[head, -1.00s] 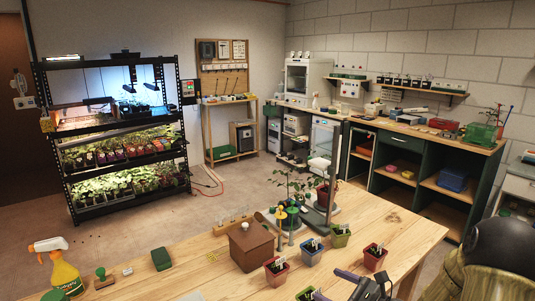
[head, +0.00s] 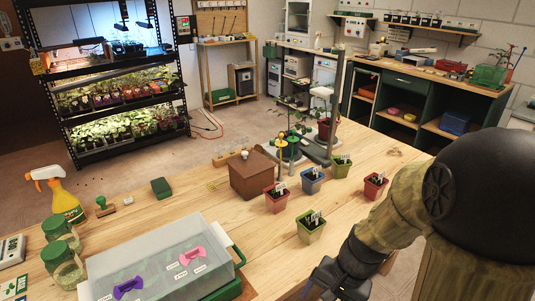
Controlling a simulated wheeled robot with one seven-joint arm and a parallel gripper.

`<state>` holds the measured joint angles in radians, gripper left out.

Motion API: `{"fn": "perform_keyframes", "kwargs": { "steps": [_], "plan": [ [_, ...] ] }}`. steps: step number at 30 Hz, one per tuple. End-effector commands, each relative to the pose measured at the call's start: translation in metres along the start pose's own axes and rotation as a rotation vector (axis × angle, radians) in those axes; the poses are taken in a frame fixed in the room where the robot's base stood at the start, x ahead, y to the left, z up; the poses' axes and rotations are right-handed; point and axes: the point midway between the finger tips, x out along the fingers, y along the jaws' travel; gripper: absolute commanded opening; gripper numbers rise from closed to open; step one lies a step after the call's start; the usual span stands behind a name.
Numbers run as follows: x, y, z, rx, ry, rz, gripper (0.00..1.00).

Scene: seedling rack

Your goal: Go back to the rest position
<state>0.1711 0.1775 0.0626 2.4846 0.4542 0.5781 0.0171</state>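My gripper (head: 322,280) is at the bottom of the head view, in front of the near table edge, at the end of my arm on the right. Its fingers are dark and partly cut off by the frame, so I cannot tell whether they are open or shut. Small seedling pots stand on the wooden table: a green one (head: 311,231) closest to the gripper, a red one (head: 276,201), a blue one (head: 312,183), another green one (head: 341,169) and another red one (head: 375,188). The gripper is apart from them.
A lidded clear bin (head: 165,240) with purple and pink clips stands front left, beside glass jars (head: 62,265) and a yellow spray bottle (head: 65,205). A brown box (head: 253,178) is mid-table. The seedling rack (head: 112,95) stands behind left.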

Motion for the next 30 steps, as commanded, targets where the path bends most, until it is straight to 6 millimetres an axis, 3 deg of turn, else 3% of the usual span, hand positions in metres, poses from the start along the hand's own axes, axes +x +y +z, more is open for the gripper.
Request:
{"fn": "perform_keyframes", "kwargs": {
  "steps": [6, 17, 30],
  "plan": [
    [-0.002, 0.011, -0.008, -0.263, 0.153, 0.103, 0.82],
    [-0.012, 0.009, -0.018, -0.559, 0.321, 0.187, 0.82],
    [-0.068, -0.002, -0.01, -0.546, 0.314, 0.185, 0.82]
  ]
}}
